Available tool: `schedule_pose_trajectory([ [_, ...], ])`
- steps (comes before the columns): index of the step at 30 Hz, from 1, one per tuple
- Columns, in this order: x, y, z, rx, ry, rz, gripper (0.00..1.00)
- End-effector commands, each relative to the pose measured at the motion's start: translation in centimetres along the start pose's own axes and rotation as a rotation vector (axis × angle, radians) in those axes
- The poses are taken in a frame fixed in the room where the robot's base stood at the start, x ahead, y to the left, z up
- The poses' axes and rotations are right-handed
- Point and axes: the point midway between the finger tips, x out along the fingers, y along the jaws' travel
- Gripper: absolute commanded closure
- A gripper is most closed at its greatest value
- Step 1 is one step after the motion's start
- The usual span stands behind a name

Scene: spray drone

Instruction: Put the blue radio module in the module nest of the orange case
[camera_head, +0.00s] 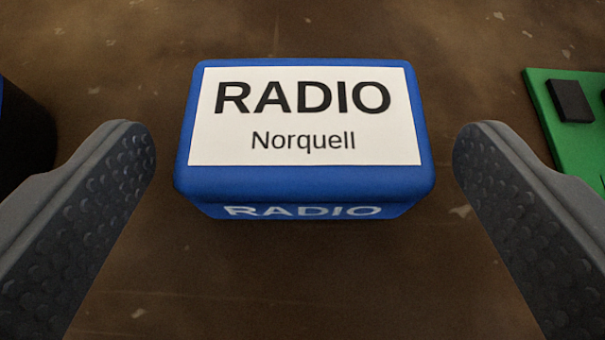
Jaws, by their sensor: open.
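The blue radio module (305,183) lies on the brown surface in the middle of the camera view. It is a box with rounded edges and a white label on top reading "RADIO Norquell", and "RADIO" also shows on its near side. My gripper (304,150) is open, with one grey studded finger to the left of the module and one to the right. There is a gap between each finger and the module, and nothing is held. The orange case and its module nest are not in this view.
A green circuit board (560,125) with black parts lies at the right edge, close to the right finger. A dark rounded object with some blue (22,135) is cut off at the left edge. The brown surface (300,285) in front of the module is clear.

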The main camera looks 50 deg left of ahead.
Motion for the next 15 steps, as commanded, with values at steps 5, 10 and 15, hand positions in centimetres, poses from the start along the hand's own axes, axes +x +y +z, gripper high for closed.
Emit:
schedule_pose_trajectory([
  [5, -4.0, -0.3, -0.3, 0.002, 0.002, 0.002, 0.15],
  [10, -7.3, -0.3, -0.2, 0.000, 0.000, 0.002, 0.15],
  [15, -9.7, -0.4, -0.1, 0.000, 0.002, 0.001, 0.15],
])
